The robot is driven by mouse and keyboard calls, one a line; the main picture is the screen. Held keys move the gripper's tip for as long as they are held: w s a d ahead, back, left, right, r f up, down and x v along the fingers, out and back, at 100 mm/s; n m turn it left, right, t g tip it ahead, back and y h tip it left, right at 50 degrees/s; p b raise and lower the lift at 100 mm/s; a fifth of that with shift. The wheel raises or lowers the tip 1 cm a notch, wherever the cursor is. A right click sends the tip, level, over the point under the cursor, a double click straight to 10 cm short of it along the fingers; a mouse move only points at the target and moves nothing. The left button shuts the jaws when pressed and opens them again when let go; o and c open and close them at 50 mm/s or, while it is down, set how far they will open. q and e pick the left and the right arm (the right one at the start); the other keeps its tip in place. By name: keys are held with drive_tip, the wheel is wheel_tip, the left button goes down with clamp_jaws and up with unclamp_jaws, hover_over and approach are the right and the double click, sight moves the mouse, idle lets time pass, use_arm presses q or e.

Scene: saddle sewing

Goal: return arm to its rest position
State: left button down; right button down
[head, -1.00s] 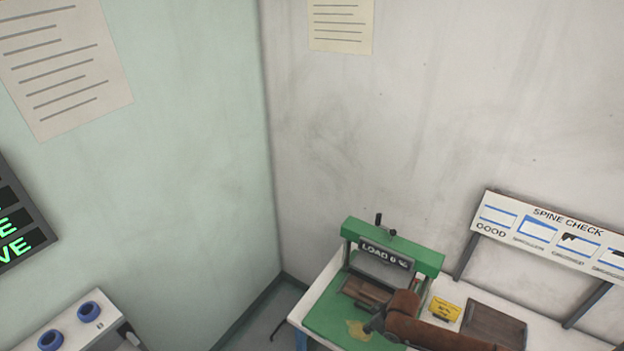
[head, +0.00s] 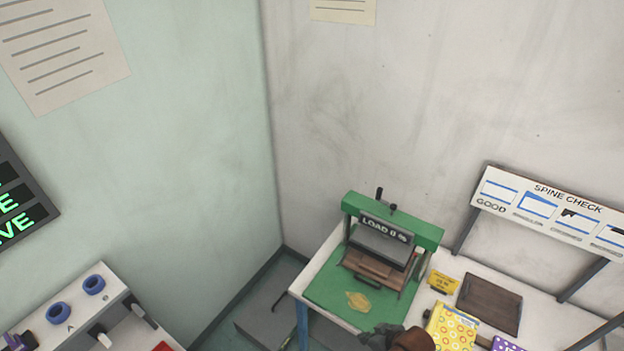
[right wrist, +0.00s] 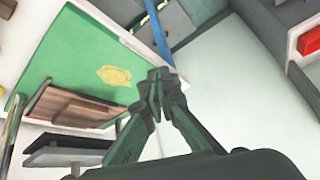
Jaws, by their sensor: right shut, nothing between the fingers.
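My right gripper (head: 382,335) is at the bottom edge of the head view, in front of the green press mat. In the right wrist view its dark fingers (right wrist: 158,78) are together, shut and empty, over the edge of the white table. The brown arm behind it is mostly cut off by the bottom of the head view. My left gripper is not in view.
A green press (head: 392,215) reading "LOAD 0 %" stands on the white table, with a yellow patch (head: 358,301) on its mat. Yellow (head: 452,328) and purple (head: 507,344) patterned items and a brown board (head: 489,303) lie to its right. A "SPINE CHECK" sign (head: 550,212) stands behind.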

drive_tip(key=s+d+m+g+h, duration=0.1)
drive_tip(key=s+d+m+h, duration=0.45)
drive_tip(key=s+d, duration=1.25)
wheel_tip(320, 180, down, 38)
drive_tip(key=w+g+y+b, duration=0.1)
drive_tip(key=b, duration=1)
drive_tip(key=s+f+b, duration=0.4)
drive_tip(key=s+f, duration=0.3)
drive_tip(key=f, duration=0.3)
drive_tip(key=s+f+g+b, duration=0.1)
drive_tip(key=s+f+b, duration=0.3)
drive_tip(key=s+f, duration=0.3)
drive_tip(key=s+f+b, duration=0.3)
drive_tip(key=s+f, duration=0.3)
drive_tip(key=f, duration=0.9)
drive_tip(key=shift+s+a+n+g+b, duration=0.3)
drive_tip(key=shift+s+n+g+b, duration=0.05)
drive_tip(key=shift+s+g+b, duration=0.05)
drive_tip(key=shift+s+f+y, duration=0.1)
drive_tip(key=shift+s+y, duration=0.05)
drive_tip(key=shift+y, duration=0.1)
